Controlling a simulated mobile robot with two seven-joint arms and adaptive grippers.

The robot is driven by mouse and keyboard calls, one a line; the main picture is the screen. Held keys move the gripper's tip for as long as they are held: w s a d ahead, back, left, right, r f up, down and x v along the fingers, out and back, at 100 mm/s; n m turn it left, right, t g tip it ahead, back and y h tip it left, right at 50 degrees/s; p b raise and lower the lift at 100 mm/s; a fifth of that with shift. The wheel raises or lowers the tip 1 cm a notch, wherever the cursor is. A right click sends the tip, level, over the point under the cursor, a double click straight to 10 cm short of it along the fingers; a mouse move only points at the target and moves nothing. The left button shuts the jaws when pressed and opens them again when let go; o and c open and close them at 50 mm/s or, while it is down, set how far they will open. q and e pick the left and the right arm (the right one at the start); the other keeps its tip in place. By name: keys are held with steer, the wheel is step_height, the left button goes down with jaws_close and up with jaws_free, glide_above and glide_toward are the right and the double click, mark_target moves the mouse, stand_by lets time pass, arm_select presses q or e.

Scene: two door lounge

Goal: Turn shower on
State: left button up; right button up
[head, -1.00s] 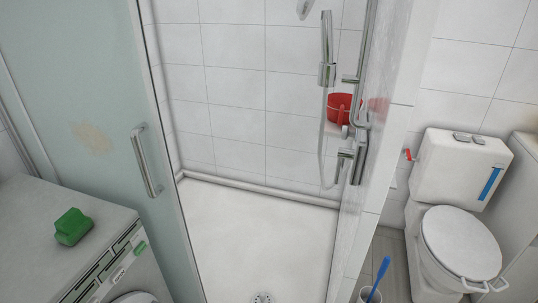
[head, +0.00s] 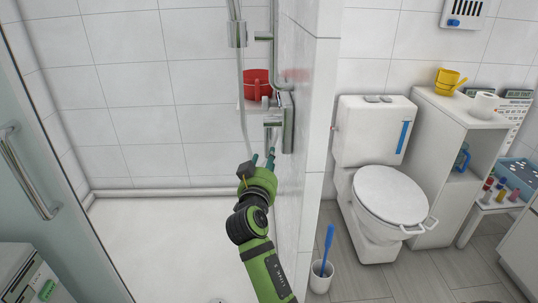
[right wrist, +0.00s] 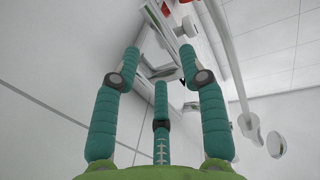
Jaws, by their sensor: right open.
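The chrome shower mixer (head: 287,122) is fixed to the shower's right wall, with a lever-like spout part low on its left side. In the right wrist view, chrome fittings (right wrist: 160,70) show beyond and between my fingers. My right gripper (head: 263,160) is just below the mixer in the head view, its teal fingers pointing up at it. The right wrist view shows the fingers of my right gripper (right wrist: 159,58) spread apart with nothing held. I cannot tell whether a finger touches the mixer. My left gripper is out of view.
A red bucket (head: 257,84) sits on a shelf behind the mixer. The glass door (head: 50,130) stands at left, and the shower's wall edge (head: 308,130) is close right of my arm. A toilet (head: 385,200) and a brush holder (head: 320,275) stand farther right.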

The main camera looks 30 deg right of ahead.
mark_target(270, 145)
steer(key=x, duration=0.3)
steer(key=shift+w+d+r+p, duration=0.15)
steer(key=shift+w+d+p, duration=0.15)
steer(key=shift+p, duration=0.1)
steer(key=x, duration=0.3)
steer(key=shift+w, duration=0.1)
jaws_close()
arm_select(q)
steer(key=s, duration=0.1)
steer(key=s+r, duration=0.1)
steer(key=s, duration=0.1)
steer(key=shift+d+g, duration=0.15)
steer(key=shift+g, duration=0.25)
